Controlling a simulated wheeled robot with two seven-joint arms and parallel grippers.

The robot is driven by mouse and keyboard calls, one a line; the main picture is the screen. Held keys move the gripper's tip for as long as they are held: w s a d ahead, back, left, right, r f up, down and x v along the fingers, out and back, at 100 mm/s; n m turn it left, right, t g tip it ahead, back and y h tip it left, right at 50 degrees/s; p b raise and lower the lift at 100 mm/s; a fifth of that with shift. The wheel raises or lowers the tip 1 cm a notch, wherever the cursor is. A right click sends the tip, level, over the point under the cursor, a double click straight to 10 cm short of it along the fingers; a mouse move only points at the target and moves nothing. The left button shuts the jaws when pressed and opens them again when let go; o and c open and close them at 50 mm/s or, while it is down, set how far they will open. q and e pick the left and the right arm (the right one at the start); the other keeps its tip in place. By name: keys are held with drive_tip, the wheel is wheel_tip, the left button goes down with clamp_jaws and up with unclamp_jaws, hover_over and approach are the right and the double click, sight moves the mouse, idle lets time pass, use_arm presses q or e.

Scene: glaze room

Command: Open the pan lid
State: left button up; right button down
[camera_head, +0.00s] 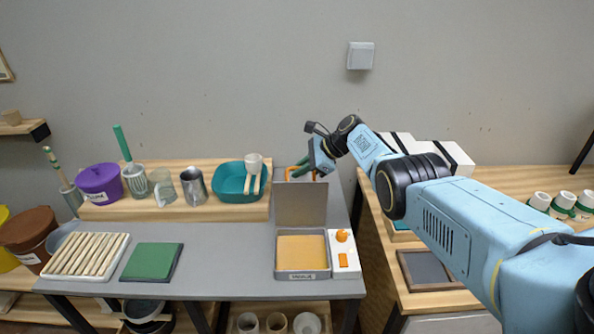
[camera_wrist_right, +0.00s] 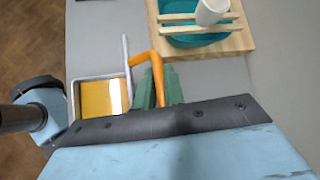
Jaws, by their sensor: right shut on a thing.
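The pan (camera_head: 302,274) is a grey square box with orange-yellow contents, standing near the front right of the grey table. Its grey lid (camera_head: 300,205) stands upright at the pan's back edge, so the pan is open. In the right wrist view the pan (camera_wrist_right: 75,98) is at left and the lid (camera_wrist_right: 127,65) shows nearly edge-on. An orange handle (camera_wrist_right: 154,65) is on the lid's back side. My right gripper (camera_head: 301,171) is behind the lid's top, its green fingers shut on the handle; these fingers also show in the wrist view (camera_wrist_right: 158,85). My left gripper is out of view.
An orange-knobbed white control panel (camera_head: 344,254) adjoins the pan's right side. A wooden riser (camera_head: 150,208) behind holds a teal basin (camera_head: 229,184), a metal jug (camera_head: 195,187) and a purple tub (camera_head: 100,184). A green pad (camera_head: 151,262) and slatted rack (camera_head: 86,256) lie left.

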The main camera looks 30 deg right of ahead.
drive_tip(key=c, duration=1.8)
unclamp_jaws()
drive_tip(key=shift+d, duration=0.1)
drive_tip(key=shift+o, duration=0.2)
drive_tip(key=shift+s+d+r+p, duration=0.1)
drive_tip(key=shift+s+r+p, duration=0.05)
drive_tip(key=shift+r+p, duration=0.15)
drive_tip(key=p+v, duration=0.4)
drive_tip(key=v, duration=0.8)
drive_tip(key=shift+s+d+p, duration=0.2)
drive_tip(key=shift+p, duration=0.25)
drive_tip(key=shift+r, duration=0.1)
